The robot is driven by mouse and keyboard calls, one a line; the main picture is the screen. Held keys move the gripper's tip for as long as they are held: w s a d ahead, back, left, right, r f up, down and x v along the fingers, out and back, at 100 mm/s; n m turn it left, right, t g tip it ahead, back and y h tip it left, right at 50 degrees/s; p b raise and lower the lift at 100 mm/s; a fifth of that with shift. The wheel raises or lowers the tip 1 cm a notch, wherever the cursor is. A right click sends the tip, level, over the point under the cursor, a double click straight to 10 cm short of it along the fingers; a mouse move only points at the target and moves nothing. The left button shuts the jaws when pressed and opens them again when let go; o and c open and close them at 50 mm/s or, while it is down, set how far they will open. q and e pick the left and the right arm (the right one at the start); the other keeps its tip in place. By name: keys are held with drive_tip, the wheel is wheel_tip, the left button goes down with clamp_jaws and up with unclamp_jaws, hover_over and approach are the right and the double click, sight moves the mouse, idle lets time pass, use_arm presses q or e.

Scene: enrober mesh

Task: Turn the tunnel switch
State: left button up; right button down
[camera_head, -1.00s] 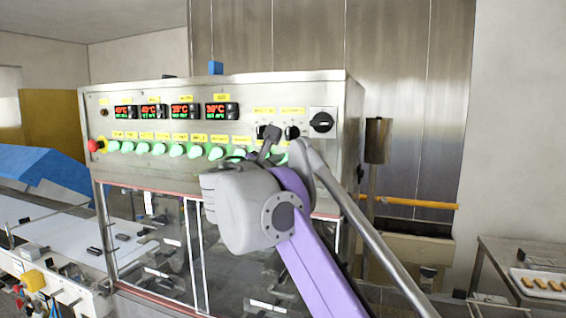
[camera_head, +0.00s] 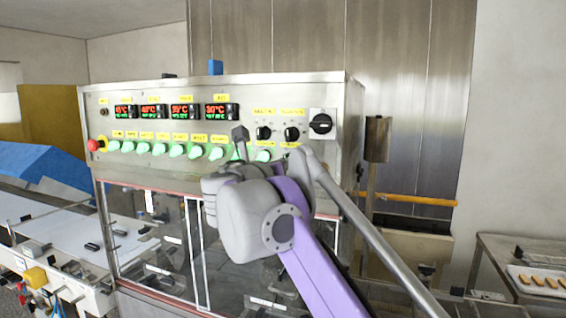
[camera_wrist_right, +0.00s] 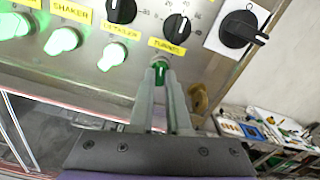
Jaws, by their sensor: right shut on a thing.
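The tunnel switch (camera_wrist_right: 160,72) is a small green knob under the yellow label reading TUNNEL in the right wrist view. It looks darker than the brightly lit green switches to its left. My right gripper (camera_wrist_right: 161,74) is shut on it, one finger on each side. In the head view my grey and purple right arm stands in front of the right end of the switch row and hides the fingertips and this switch. My left gripper is in neither view now.
The steel control panel (camera_head: 280,95) carries a row of lit green switches (camera_head: 195,153), black dials (camera_head: 292,134) and a large black rotary switch (camera_head: 321,123). A red emergency button (camera_head: 94,145) is at its left end. Glass doors are below.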

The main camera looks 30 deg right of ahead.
drive_tip(key=shift+n, duration=1.5)
drive_tip(key=c, duration=0.9)
unclamp_jaws()
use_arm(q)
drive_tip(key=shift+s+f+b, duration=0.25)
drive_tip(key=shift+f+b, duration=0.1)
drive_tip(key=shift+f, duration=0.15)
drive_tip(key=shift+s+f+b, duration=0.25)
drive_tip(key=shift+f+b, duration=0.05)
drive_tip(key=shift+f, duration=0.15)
use_arm(e)
drive_tip(key=v, duration=1.1)
drive_tip(key=shift+d, duration=0.1)
